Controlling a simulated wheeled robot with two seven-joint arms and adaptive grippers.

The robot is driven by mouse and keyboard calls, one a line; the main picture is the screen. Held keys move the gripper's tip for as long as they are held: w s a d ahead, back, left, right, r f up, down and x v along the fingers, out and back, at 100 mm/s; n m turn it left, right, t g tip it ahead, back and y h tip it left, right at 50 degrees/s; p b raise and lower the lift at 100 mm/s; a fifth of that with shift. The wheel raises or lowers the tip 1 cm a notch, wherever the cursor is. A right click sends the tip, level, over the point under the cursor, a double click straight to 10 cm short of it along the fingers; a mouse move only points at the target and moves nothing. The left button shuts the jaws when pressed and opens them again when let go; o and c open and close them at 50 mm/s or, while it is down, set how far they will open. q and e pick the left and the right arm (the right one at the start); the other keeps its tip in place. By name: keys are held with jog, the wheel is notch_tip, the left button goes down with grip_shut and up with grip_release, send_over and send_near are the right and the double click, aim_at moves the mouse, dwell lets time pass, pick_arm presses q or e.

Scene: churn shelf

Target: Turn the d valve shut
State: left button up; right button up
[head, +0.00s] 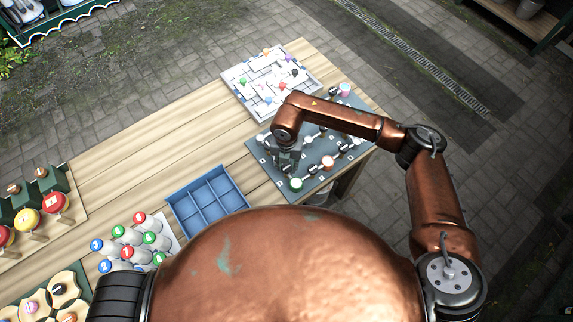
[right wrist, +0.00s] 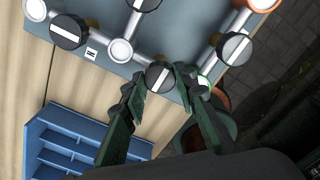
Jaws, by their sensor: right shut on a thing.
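The grey-blue valve board (head: 262,153) lies on the right end of the wooden table and carries pipes and black knobs with white stripes. My right gripper (head: 287,160) reaches down over its left part. In the right wrist view my right gripper (right wrist: 163,74) is shut on a black knob (right wrist: 157,79), one dark green finger on each side. The white stripe of this knob runs at a slant. Its letter is hidden, so I cannot tell from a label whether it is the d valve. My left gripper is not in view.
Other striped knobs (right wrist: 68,31) and (right wrist: 234,48) sit close to the held one. A blue divided tray (head: 208,197) stands left of the board, and a white maze-like board (head: 270,85) with coloured pegs lies behind it.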

aim_at(287, 167)
jog(key=o, duration=1.2)
jog(key=shift+c, duration=0.2)
jog(key=shift+r, duration=0.1)
notch_tip(287, 167, up, 12)
